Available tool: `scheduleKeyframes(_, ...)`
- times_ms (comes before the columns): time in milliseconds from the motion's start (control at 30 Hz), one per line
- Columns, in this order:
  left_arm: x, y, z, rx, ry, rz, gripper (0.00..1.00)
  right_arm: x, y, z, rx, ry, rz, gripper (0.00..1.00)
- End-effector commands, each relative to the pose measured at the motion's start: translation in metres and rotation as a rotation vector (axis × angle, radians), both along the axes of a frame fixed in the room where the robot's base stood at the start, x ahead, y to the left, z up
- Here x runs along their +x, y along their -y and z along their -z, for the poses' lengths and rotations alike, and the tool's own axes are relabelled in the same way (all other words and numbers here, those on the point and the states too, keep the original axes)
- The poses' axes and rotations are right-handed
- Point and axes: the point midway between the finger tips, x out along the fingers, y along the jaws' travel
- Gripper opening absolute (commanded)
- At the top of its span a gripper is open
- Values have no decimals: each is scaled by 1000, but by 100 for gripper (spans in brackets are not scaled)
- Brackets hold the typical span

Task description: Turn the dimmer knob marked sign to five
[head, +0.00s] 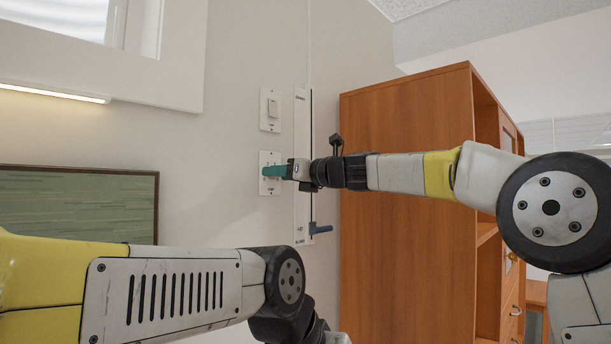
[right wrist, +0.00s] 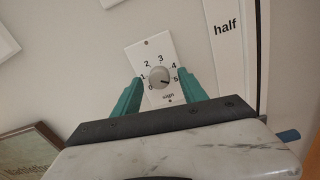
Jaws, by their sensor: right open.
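The sign dimmer knob (right wrist: 159,77) is round and grey, on a white wall plate (right wrist: 145,54) marked 0 to 5 with "sign" below. A dark mark on the knob appears to point right and slightly down, towards the 5. My right gripper (right wrist: 160,79) is open, its teal fingers on either side of the knob; I cannot tell whether they touch it. In the head view my right gripper (head: 267,171) reaches the plate (head: 265,158) from the right and hides most of it. My left arm crosses the lower left; its gripper is not visible.
A switch plate (head: 270,110) is above the dimmer. A tall white panel (head: 301,110) with a slot and a blue handle (head: 321,229) is just right of it. A wooden cabinet (head: 400,260) stands further right. A framed green picture (head: 80,205) hangs left.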

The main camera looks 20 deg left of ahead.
Motion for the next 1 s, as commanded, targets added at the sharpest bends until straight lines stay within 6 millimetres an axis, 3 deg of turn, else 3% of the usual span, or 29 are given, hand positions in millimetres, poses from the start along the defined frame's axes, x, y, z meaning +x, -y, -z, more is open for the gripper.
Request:
scheduleKeyframes(500,0,0,0,0,0,0,36,-24,67,1,-1,0,2,50)
scheduleKeyframes(1000,0,0,0,0,0,0,36,-27,73,1,-1,0,0,50)
